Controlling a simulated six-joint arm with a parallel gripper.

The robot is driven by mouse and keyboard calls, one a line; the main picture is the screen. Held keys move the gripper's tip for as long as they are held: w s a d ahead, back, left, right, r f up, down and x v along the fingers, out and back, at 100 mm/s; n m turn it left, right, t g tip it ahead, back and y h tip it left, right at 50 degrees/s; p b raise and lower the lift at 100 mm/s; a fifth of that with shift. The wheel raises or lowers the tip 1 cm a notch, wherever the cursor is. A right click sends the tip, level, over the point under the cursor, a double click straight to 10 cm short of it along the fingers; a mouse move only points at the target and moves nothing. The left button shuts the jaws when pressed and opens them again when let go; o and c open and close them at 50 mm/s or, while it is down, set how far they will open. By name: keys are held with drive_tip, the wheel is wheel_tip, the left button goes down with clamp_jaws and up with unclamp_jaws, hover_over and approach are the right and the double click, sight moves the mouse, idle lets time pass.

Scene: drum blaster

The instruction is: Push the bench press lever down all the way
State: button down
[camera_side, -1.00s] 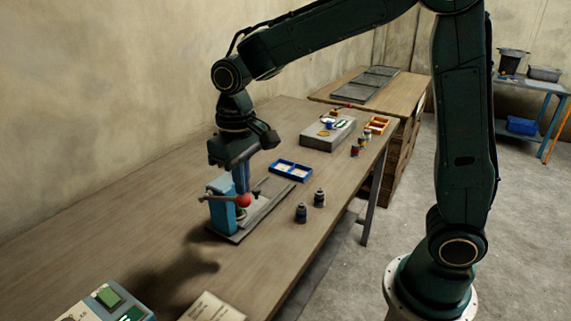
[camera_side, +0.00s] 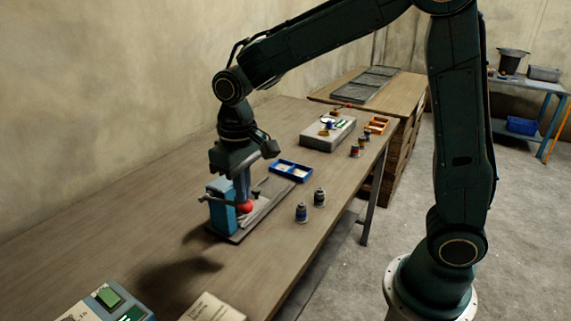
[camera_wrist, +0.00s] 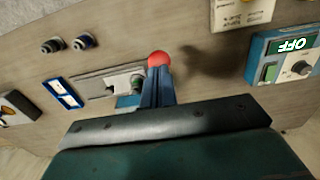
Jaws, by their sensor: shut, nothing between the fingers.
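The bench press (camera_side: 223,213) is a blue upright on a grey base plate, standing on the wooden bench in the side view. Its lever ends in a red ball knob (camera_side: 245,207), low at the press's right side. My gripper (camera_side: 242,195) is shut and empty, pointing down, with its fingertips at the lever beside the red knob. Whether they touch it is hard to tell. In the wrist view the red knob (camera_wrist: 158,59) shows just beyond the fingertips of my gripper (camera_wrist: 156,75). The press (camera_wrist: 128,101) is partly hidden behind the fingers there.
A blue tray (camera_side: 290,171) lies behind the press, with two small dark bottles (camera_side: 310,203) to its right. A control box (camera_side: 112,305) is at the front left. Bare bench lies between.

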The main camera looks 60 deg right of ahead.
sight(246, 203)
drive_tip(key=shift+f, duration=0.15)
drive_tip(key=shift+s+f, duration=0.1)
drive_tip(key=shift+f, duration=0.25)
drive_tip(key=shift+s+f, duration=0.1)
drive_tip(key=shift+f, duration=0.25)
idle(0.6)
drive_tip(key=shift+f, duration=0.65)
idle(0.3)
drive_tip(key=shift+s+f, duration=0.1)
drive_tip(key=shift+f, duration=1.4)
idle(0.9)
